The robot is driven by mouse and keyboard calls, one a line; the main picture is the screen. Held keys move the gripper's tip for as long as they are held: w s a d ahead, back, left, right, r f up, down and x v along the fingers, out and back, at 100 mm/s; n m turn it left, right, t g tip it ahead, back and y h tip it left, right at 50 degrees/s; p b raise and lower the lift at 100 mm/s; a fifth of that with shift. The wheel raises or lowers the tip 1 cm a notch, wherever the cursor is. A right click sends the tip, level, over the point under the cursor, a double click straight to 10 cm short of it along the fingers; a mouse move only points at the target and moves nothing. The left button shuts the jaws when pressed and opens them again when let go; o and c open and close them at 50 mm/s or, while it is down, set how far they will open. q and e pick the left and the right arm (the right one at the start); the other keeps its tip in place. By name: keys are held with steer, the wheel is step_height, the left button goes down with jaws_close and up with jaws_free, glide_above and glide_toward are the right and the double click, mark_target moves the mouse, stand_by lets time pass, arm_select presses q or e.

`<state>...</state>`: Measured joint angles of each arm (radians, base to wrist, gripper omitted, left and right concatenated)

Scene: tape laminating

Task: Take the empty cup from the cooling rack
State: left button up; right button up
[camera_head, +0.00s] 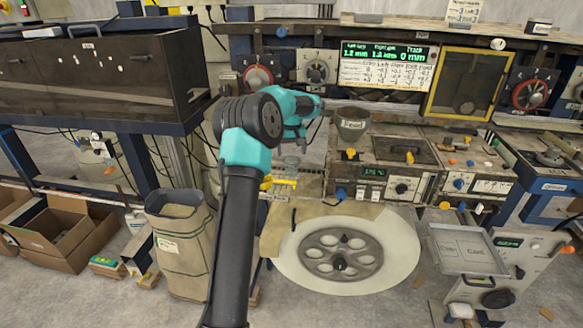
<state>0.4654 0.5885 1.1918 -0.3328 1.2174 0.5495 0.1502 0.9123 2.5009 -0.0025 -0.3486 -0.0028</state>
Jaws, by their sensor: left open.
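My left arm rises from the bottom centre, and its teal left gripper (309,112) reaches over the bench, open. A dark grey tapered cup (352,126) with a pale label stands upright just right of the gripper, at the back of the bench. The gripper appears apart from it, with nothing clearly held. Whether the cup is empty cannot be told. I cannot clearly make out a cooling rack; small clear items (290,162) sit below the gripper, partly behind my arm. My right gripper is out of view.
A control panel with a green display (388,60) and a yellow-framed window (470,84) stand behind the cup. A round pale plate with a grey wheel (342,257) lies in front. A canvas bag (182,245) and cardboard boxes (60,228) stand at left.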

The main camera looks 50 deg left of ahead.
mark_target(291, 161)
arm_select(q)
steer(key=shift+f, duration=2.6)
steer(key=c, duration=0.6)
steer(key=shift+c, duration=0.2)
steer(key=shift+r, duration=1.7)
steer(key=shift+s+d+r, duration=0.15)
steer(key=shift+d, duration=0.05)
steer(key=s+d+r, duration=0.1)
steer(key=s+d, duration=0.9)
steer(key=d, duration=0.1)
steer(key=shift+s+d+r, duration=0.15)
steer(key=shift+d, duration=0.2)
